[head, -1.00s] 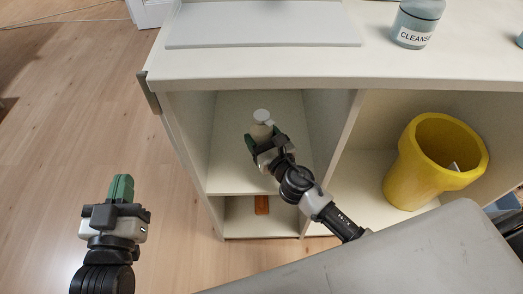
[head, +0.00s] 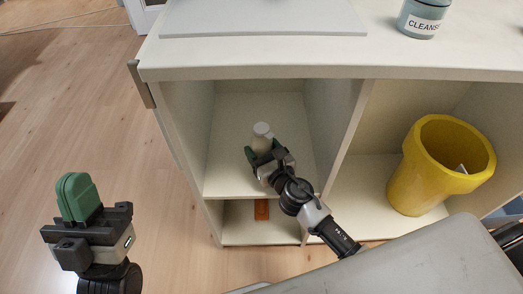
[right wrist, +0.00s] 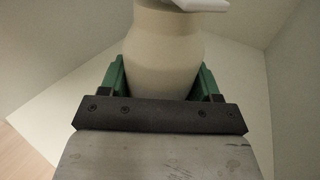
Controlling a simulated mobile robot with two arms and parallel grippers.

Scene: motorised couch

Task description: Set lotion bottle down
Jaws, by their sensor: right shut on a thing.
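The lotion bottle (head: 262,137) is cream-coloured with a pale pump top. It is in the left cubby of the white cabinet, over the cubby's shelf (head: 230,172). My right gripper (head: 264,154) is shut on it. In the right wrist view the bottle (right wrist: 163,50) stands between the green fingers, and its pump top is cut off by the upper edge. Its base is hidden behind the gripper, so I cannot tell whether it touches the shelf. My left gripper (head: 77,196) is empty over the wooden floor at the left, its green fingers appearing close together.
The white cabinet top (head: 300,55) carries a cleanser jar (head: 423,18) at the right. A yellow bin (head: 422,180) stands in the right cubby. A divider (head: 338,130) separates the cubbies. An orange-brown object (head: 261,210) lies in the lower compartment.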

